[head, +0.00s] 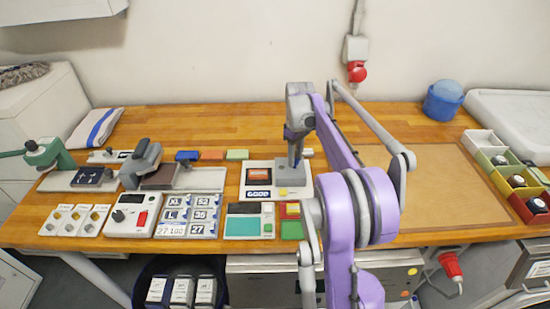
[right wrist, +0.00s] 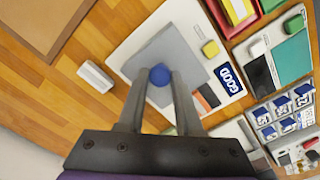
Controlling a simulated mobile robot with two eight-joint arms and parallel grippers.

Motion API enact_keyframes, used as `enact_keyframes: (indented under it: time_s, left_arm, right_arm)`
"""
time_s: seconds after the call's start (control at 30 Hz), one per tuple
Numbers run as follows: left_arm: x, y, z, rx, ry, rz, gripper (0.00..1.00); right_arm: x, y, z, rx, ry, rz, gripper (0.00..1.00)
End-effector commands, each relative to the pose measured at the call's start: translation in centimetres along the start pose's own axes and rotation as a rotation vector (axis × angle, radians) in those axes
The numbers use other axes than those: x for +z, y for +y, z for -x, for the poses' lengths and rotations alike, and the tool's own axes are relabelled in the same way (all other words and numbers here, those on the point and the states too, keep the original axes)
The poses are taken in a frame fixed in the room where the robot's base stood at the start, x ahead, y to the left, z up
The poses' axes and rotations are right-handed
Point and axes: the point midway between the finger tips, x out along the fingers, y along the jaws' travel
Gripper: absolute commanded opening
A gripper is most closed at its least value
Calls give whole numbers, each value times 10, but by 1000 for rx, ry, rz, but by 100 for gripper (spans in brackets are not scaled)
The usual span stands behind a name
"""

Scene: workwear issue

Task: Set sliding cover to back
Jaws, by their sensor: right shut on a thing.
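A pale panel (head: 266,196) on the bench carries a grey sliding cover (head: 294,190). The cover lies on the panel's right part, beside a dark window with an orange-red display (head: 258,174). A "GOOD" label (head: 258,194) sits in front of the window. In the right wrist view the cover (right wrist: 165,52) is a grey plate with a round blue knob (right wrist: 160,75). My right gripper (head: 293,164) reaches down onto the cover; its fingers (right wrist: 160,84) are shut on the knob from both sides. The gripper and arm hide part of the cover in the head view. My left gripper is not in view.
Number tiles (head: 206,215) and a keyed box (head: 131,214) are to the left. Coloured bins (head: 515,178) line the right edge. A brown mat (head: 440,180) lies bare.

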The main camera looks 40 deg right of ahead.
Motion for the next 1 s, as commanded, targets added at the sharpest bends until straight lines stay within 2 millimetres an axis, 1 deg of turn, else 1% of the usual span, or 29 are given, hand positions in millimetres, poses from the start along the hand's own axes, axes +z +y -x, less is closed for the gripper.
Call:
enact_keyframes:
  time_s: [0.03,0.13,0.43,0.47,0.5,0.6,0.87,1.0]
  left_arm:
    - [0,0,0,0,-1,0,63]
    - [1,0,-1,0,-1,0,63]
    - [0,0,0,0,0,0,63]
    - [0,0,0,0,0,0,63]
    - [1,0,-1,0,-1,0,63]
    - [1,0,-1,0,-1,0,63]
    - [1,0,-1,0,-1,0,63]
    - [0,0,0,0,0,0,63]
  right_arm:
    - [6,6,0,1,2,-3,0]
    - [10,10,0,1,2,-1,0]
    - [12,12,1,3,-1,-1,0]
    - [12,12,1,3,-1,-1,39]
    - [12,12,1,3,-1,-1,46]
    - [12,12,1,2,0,-1,64]
    - [11,11,0,0,0,0,64]
    - [11,11,9,0,1,0,64]
